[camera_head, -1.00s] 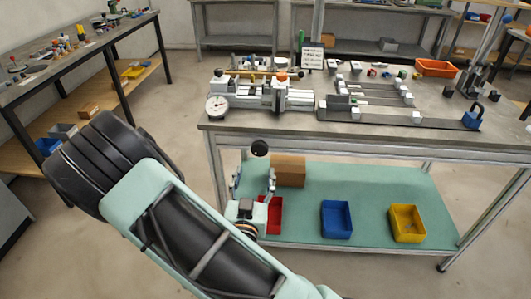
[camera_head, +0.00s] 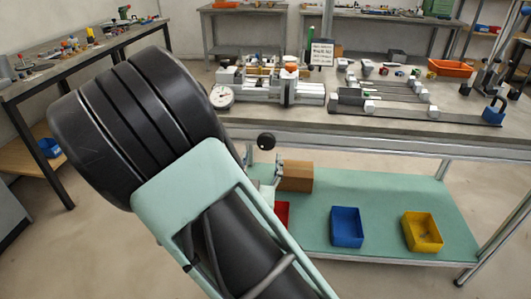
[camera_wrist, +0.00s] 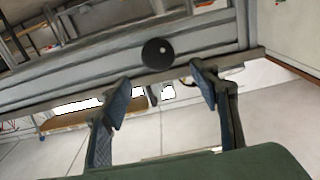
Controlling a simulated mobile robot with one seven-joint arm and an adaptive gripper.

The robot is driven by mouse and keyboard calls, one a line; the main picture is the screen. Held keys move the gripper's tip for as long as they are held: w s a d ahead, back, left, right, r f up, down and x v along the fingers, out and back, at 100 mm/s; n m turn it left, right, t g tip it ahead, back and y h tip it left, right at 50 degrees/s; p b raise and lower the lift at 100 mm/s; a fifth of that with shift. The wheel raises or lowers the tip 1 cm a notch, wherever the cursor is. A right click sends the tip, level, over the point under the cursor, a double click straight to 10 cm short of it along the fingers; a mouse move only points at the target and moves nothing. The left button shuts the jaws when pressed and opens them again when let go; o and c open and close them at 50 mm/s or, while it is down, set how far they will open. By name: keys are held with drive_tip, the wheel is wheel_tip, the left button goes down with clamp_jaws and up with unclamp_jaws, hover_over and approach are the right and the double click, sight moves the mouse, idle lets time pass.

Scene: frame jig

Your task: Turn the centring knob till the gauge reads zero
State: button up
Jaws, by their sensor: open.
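A round black knob (camera_head: 266,141) shows in front of the bench's front edge in the head view. It also shows in the wrist view (camera_wrist: 158,52), beyond my fingertips. I cannot see what it is mounted on. The white round dial gauge (camera_head: 221,97) sits at the left end of the grey jig (camera_head: 295,91) on the bench; its needle is too small to read. My gripper (camera_wrist: 160,80) is open and empty, its two fingers spread below the knob in the wrist view, apart from it. In the head view my arm hides most of the gripper.
The bench (camera_head: 350,128) carries a slotted rail fixture (camera_head: 390,103), a blue padlock-shaped block (camera_head: 494,111) and an orange bin (camera_head: 446,68). The green lower shelf (camera_head: 385,195) holds a cardboard box (camera_head: 297,177), a blue bin (camera_head: 346,228) and a yellow bin (camera_head: 422,232).

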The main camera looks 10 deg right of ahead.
sight(266, 142)
drive_tip(key=b+x, duration=0.1)
drive_tip(key=x, duration=0.7)
drive_tip(key=shift+w+d, duration=0.1)
drive_tip(key=shift+w, duration=0.05)
drive_tip(key=shift+f, duration=0.1)
drive_tip(key=c, duration=1.1)
